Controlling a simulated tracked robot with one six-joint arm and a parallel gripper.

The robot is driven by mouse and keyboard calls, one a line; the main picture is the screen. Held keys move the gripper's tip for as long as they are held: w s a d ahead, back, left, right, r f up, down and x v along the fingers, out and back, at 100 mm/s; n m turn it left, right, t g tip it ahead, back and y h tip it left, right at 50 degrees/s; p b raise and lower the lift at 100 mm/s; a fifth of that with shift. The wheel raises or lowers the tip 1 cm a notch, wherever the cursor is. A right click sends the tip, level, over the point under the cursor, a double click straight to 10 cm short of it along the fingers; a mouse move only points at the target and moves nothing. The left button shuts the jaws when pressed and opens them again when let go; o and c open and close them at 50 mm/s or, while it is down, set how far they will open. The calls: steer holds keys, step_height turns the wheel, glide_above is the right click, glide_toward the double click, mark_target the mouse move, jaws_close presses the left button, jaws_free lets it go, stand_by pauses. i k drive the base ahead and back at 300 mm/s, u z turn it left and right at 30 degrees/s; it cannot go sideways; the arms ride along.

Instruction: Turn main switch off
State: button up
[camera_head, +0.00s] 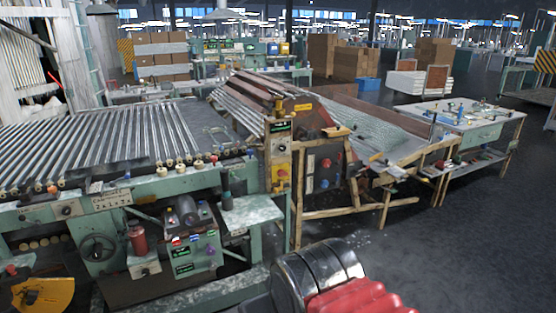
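I cannot tell which control is the main switch; no label is readable as such. A yellow control box (281,174) with a red button and other buttons stands upright on a post at the middle of the machine. Right of it, a dark panel (323,171) carries red and blue knobs behind a wooden frame. A green box (193,252) with small labels and buttons sits low on the machine front. A metal and red ribbed part of my own arm shows at the bottom centre. My gripper's fingers are not in view.
A green roller conveyor (95,140) fills the left. Cardboard boxes (325,55) stand at the back. The dark floor (480,240) at the lower right is clear.

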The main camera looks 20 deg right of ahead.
mark_target(280, 173)
steer(key=k, duration=1.3)
steer(key=z, duration=0.35)
steer(key=i, duration=0.6)
steer(key=z, duration=0.5)
steer(key=i, duration=1.55)
steer(key=u, duration=0.9)
steer(key=i, duration=0.55)
steer(key=u, duration=0.35)
